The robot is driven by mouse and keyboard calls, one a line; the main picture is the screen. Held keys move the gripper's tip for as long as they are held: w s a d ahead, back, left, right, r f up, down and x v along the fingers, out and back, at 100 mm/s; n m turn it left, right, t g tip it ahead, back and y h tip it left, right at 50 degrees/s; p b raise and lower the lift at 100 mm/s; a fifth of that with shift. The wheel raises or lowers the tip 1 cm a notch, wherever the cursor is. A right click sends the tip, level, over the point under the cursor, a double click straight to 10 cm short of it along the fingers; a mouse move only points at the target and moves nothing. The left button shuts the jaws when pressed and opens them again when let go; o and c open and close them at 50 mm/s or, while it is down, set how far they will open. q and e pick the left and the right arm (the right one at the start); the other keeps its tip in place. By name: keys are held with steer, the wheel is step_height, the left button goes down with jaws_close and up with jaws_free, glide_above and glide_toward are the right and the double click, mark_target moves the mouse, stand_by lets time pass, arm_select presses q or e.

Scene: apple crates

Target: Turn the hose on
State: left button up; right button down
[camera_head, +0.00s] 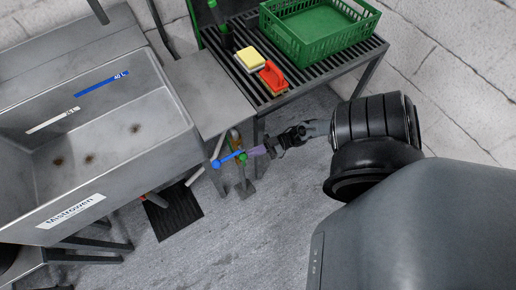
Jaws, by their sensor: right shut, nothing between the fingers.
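A blue lever (226,161) sticks out to the left below the grey side shelf, beside the sink. A brass-coloured fitting (235,138) shows just above it, with small green and purple parts at the lever's right end. My right gripper (268,148) reaches in from the right, close to the lever's right end. It is shut with nothing held. Whether it touches the lever is too small to tell. No full length of hose can be made out clearly. My left gripper is not in view.
A metal sink (180,137) fills the left. A slatted rack (287,97) at the top holds a green crate (318,42), a yellow sponge (250,59) and a red brush (273,77). A dark floor grate (174,212) lies below the lever. The floor at the centre is clear.

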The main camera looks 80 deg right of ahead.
steer(key=v, duration=1.4)
steer(key=shift+f+b, duration=0.25)
steer(key=shift+b, duration=0.05)
